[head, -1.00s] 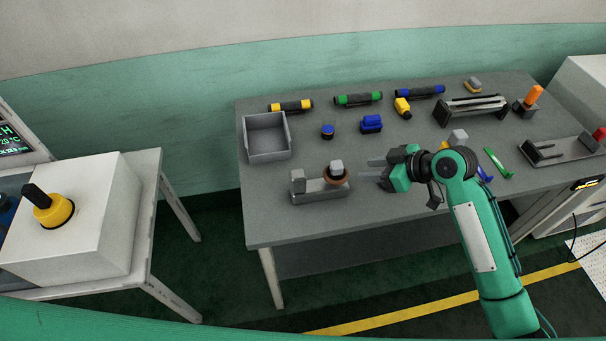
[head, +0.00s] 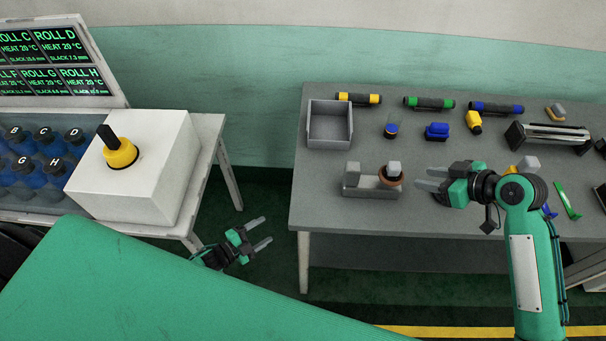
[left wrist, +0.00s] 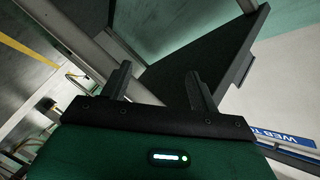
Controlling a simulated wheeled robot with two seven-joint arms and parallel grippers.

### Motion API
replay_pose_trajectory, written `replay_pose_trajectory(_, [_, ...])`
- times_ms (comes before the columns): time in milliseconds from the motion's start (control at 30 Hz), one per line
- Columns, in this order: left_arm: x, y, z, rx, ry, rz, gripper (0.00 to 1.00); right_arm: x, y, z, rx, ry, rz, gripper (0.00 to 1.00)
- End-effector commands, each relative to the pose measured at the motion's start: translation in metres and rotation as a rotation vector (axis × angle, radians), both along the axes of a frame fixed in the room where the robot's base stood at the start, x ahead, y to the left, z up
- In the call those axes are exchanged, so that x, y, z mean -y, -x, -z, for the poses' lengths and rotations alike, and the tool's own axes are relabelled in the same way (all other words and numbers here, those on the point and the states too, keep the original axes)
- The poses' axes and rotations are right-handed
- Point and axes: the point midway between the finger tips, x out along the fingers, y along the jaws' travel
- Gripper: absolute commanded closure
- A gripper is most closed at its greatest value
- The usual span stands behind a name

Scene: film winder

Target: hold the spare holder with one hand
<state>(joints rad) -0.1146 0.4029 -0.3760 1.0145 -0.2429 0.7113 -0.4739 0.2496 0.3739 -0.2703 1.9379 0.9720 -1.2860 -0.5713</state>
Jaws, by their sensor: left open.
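Nothing in view is labelled as the spare holder; a low grey holder (head: 368,187) with an upright block, a brown ring and a light grey knob stands near the table's front left. I cannot tell whether it is the spare one. My right gripper (head: 428,178) is just right of it, fingers parted and empty, apart from it. My left gripper (head: 262,233) is open and empty in the gap between the left bench and the table. In the left wrist view its two fingers (left wrist: 158,84) are spread with nothing between them.
The grey table (head: 330,222) carries a grey bin (head: 328,126), yellow, green and blue rolls along the back, and a long roller fixture (head: 548,137). On the left is a white box with a yellow-black knob (head: 121,153), beside blue lettered containers (head: 30,173).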

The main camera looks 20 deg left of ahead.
Motion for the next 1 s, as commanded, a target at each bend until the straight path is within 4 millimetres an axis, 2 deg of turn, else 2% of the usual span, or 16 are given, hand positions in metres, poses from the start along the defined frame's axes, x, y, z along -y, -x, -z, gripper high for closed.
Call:
replay_pose_trajectory(33, [0.004,-0.01,-0.027,0.1,-0.018,0.073,0.38,0.0,0.0,0.0,0.0,0.0,0.0,0.64])
replay_pose_trajectory(200, [0.025,-0.018,-0.112,0.444,-0.059,0.325,0.38,0.0,0.0,0.0,0.0,0.0,0.0,0.64])
replay_pose_trajectory(400, [0.043,0.005,-0.199,0.859,-0.091,0.621,0.38,0.0,0.0,0.0,0.0,0.0,0.0,0.64])
replay_pose_trajectory(467, [0.05,0.012,-0.221,1.02,-0.139,0.706,0.38,0.0,0.0,0.0,0.0,0.0,0.0,0.64])
replay_pose_trajectory(533, [0.058,0.01,-0.23,1.154,-0.226,0.739,0.38,0.0,0.0,0.0,0.0,0.0,0.0,0.64])
replay_pose_trajectory(633, [0.07,-0.003,-0.234,1.306,-0.388,0.739,0.38,0.0,0.0,0.0,0.0,0.0,0.0,0.64])
replay_pose_trajectory(1000, [0.104,-0.075,-0.237,1.728,-1.035,0.642,0.38,0.0,0.0,0.0,0.0,0.0,0.0,0.64])
